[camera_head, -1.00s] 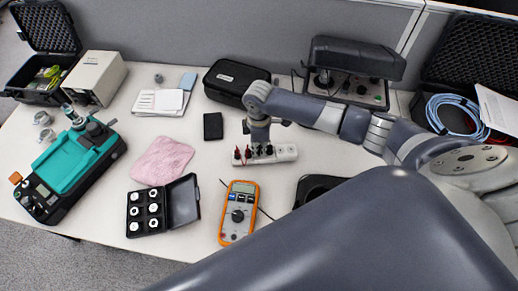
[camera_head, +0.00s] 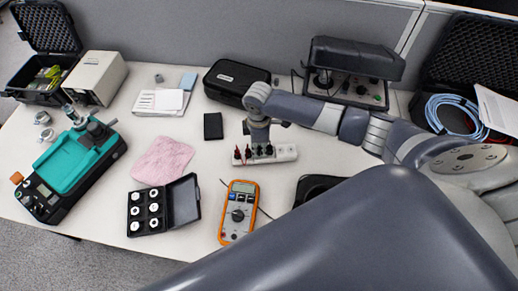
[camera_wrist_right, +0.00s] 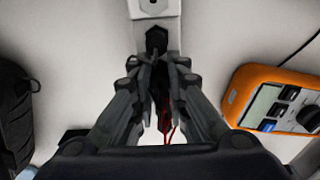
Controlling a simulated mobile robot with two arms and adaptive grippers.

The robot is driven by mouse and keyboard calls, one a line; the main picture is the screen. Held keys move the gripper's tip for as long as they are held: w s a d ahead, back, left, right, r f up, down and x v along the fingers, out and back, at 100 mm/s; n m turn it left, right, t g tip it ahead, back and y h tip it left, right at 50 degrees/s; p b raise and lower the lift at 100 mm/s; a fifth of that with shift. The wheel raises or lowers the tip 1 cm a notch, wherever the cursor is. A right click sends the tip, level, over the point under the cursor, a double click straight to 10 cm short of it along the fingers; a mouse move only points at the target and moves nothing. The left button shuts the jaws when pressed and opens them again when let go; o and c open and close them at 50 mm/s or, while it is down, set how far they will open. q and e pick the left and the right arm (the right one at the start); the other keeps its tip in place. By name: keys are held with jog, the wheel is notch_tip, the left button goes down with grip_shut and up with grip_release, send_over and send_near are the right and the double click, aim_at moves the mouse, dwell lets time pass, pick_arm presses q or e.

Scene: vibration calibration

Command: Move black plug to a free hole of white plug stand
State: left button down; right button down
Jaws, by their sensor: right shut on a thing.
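The white plug stand (camera_head: 287,153) lies on the table behind the orange multimeter; it also shows at the top of the right wrist view (camera_wrist_right: 172,22). Red plugs (camera_head: 238,153) stand at its left end. Black plugs (camera_head: 269,150) are near its middle, right of the red ones. My right gripper (camera_head: 260,143) points down over the stand and is shut on a black plug, whose body is mostly hidden by the fingers. In the wrist view a black plug (camera_wrist_right: 157,39) shows at the fingertips. I cannot tell whether the held plug is seated. An open hole (camera_wrist_right: 153,3) shows beyond. My left gripper is out of view.
The orange multimeter (camera_head: 239,212) stands in front of the stand. A black case (camera_head: 235,82) and a black device (camera_head: 350,75) are behind. A small black block (camera_head: 213,126), pink cloth (camera_head: 162,161) and open black box (camera_head: 183,203) lie to the left.

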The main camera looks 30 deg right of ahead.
aim_at(259, 148)
jog(key=shift+f, duration=0.1)
dwell(0.4)
jog(key=c, duration=1.5)
grip_release()
jog(key=shift+p, duration=0.3)
jog(key=shift+r+p, duration=2.55)
jog(key=shift+p, duration=0.1)
